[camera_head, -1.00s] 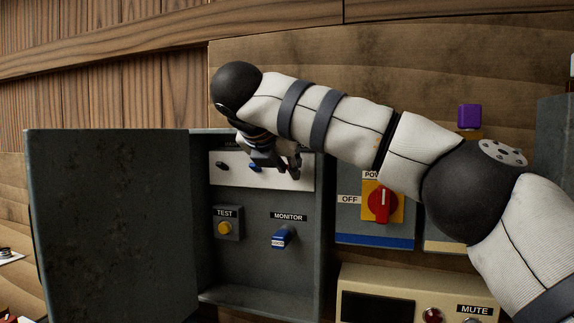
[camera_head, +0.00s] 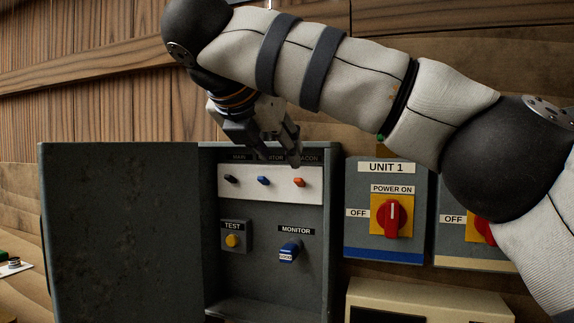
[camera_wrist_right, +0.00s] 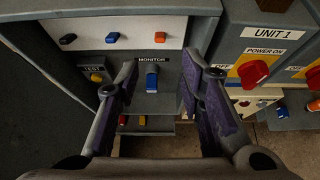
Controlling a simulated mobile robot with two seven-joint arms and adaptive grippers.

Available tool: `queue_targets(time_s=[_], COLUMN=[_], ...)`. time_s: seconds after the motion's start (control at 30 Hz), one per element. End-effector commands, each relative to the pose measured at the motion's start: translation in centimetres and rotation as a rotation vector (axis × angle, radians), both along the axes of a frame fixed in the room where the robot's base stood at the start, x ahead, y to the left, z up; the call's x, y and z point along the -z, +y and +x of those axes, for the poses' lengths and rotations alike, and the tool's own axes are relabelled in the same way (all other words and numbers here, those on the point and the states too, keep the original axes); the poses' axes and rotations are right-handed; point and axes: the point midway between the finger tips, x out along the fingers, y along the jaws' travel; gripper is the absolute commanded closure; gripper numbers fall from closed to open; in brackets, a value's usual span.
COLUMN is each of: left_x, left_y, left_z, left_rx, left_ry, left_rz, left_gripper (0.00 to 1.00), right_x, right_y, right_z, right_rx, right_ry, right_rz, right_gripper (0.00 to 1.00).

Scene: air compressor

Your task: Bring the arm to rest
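My right arm (camera_head: 330,70) reaches across the top of the head view from the right. Its gripper (camera_head: 278,160) hangs at the upper front of the open grey control box (camera_head: 330,230). In the right wrist view the gripper (camera_wrist_right: 158,72) has its two fingers well apart, with nothing between them. Beyond the fingers is the blue monitor switch (camera_wrist_right: 152,80), which also shows in the head view (camera_head: 289,251). The fingers look clear of the switches. My left gripper is not in view.
The box has a white strip (camera_head: 245,190) with black, blue and red toggles, and a yellow test button (camera_head: 232,241). Its grey door (camera_head: 125,235) stands open at the left. The Unit 1 panel (camera_head: 387,250), with a red knob (camera_head: 391,217), is at the right.

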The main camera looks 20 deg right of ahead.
Motion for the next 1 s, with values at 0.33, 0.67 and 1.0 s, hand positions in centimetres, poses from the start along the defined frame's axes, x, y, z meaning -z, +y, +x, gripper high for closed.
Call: queue_targets(time_s=[0.33, 0.67, 1.0], left_x=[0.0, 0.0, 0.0], left_y=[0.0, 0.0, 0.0], left_z=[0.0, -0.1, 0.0], left_rx=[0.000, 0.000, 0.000], left_ry=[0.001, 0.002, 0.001], left_rz=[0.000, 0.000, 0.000], left_gripper=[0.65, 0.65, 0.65], right_x=[-0.3, 6.1, 38.3], right_y=[0.4, 2.3, 7.0], right_z=[-0.6, 3.9, 2.4], right_rx=[0.000, -0.191, -1.175], right_ry=[0.002, 0.035, 0.410], right_rz=[0.000, -0.420, -1.575], right_gripper=[0.65, 0.65, 0.65])
